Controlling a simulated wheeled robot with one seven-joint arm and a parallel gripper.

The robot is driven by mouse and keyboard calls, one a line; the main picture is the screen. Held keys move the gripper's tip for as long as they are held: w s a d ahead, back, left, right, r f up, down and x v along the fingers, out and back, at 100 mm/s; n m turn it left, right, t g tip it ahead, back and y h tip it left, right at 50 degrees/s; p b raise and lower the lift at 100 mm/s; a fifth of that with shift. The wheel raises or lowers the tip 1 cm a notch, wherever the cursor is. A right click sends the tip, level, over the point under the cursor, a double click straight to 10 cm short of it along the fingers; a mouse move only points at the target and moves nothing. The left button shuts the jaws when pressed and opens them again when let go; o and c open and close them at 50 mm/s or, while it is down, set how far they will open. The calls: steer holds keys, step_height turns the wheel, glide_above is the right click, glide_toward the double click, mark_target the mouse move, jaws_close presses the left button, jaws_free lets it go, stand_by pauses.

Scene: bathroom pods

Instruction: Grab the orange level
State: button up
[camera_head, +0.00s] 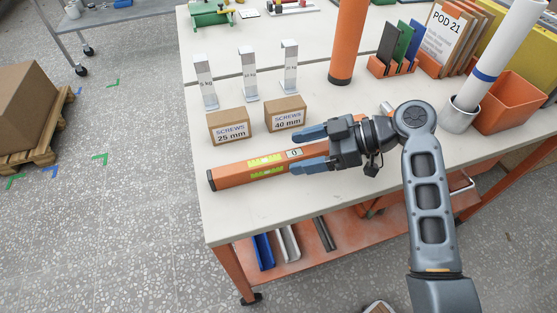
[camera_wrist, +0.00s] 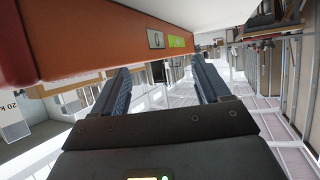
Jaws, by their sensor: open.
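The orange level (camera_head: 235,174) lies on the white workbench, with a black end cap, yellow-green vials and a small "0" display. In the wrist view the level (camera_wrist: 90,35) crosses the top left, beyond my fingertips. My gripper (camera_head: 302,149) is open over the level's right part, its blue-grey fingers pointing left. In the head view one finger is on the level's far side and the other overlaps its near side. In the wrist view the open gripper (camera_wrist: 160,63) has nothing between its fingers. I cannot tell whether a finger touches the level. My gripper hides part of it.
The workbench (camera_head: 300,208) holds a "SCREWS 25 mm" box (camera_head: 229,127) and a "SCREWS 40 mm" box (camera_head: 285,113) just behind the level. Metal weights (camera_head: 248,75) and an orange cylinder (camera_head: 347,40) stand farther back. The bench's near left edge is clear.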

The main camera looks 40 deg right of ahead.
mark_target(282, 156)
steer(key=shift+x, duration=1.8)
steer(key=c, duration=1.3)
steer(key=shift+c, duration=0.2)
